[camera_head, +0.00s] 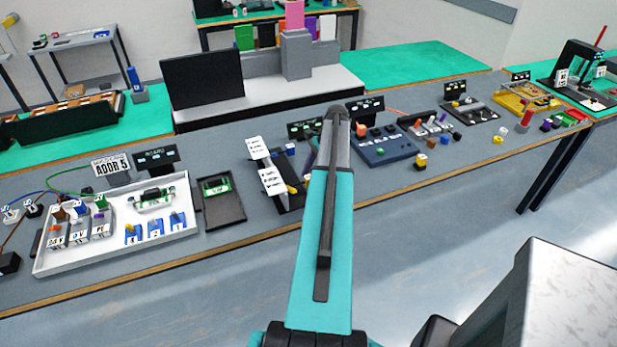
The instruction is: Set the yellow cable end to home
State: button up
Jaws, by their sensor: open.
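I cannot tell for sure which thing is the yellow cable end. A small yellow piece (292,190) shows by the black rack with white label plates (270,181), just left of my arm. A yellow-topped block (420,160) stands near the table's front edge, right of my arm. Another yellow piece (498,139) lies farther right. No cable is clearly seen on any of them. My teal arm reaches up the middle of the view and covers part of the table beside the rack. My gripper is not seen, so what it is near is hidden.
At left, a white tray (115,247) holds labelled blocks, with blue and green cables (62,190) beside them. A blue button box (385,150), black panels and a yellow tray (525,98) stand along the grey table (225,236). Its front edge strip is mostly clear.

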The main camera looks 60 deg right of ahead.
jog(key=shift+w+a+f, duration=0.15)
jog(key=shift+a+f, duration=0.05)
jog(key=shift+f, duration=0.3)
grip_shut()
jog(key=shift+w+a, duration=0.95)
jog(key=shift+a, duration=0.3)
grip_release()
jog(key=shift+w+a, duration=0.1)
jog(key=shift+r, duration=0.1)
